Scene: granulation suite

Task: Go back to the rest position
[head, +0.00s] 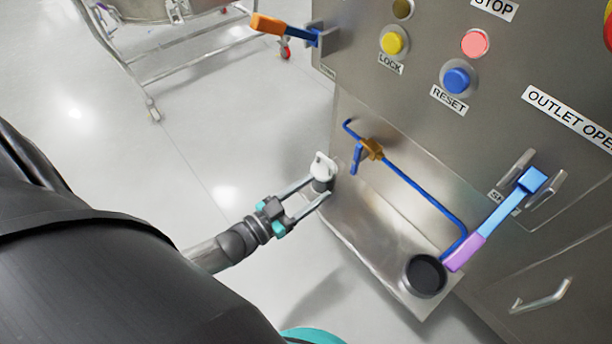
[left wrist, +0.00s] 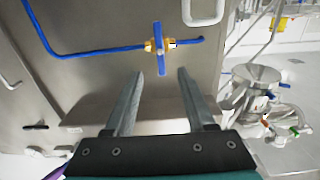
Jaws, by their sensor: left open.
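My left gripper (head: 318,190) reaches in from the lower left in the head view, in front of the steel machine's lower part. In the left wrist view its two fingers (left wrist: 160,75) are spread, with nothing between them. A small pale round fitting (head: 323,166) shows by the fingertips in the head view; I cannot tell if they touch. Beyond the fingers is a blue pipe (head: 418,193) with a brass valve (head: 371,149) and blue handle, seen also in the left wrist view (left wrist: 160,46). My right gripper is not in view.
The machine panel has a yellow button (head: 394,42), a red button (head: 475,43), a blue button (head: 456,80) and an orange-ended lever (head: 268,23). A blue and purple lever (head: 495,222) and a black round cup (head: 426,275) are at right. A wheeled frame (head: 150,75) stands behind. Open floor lies left.

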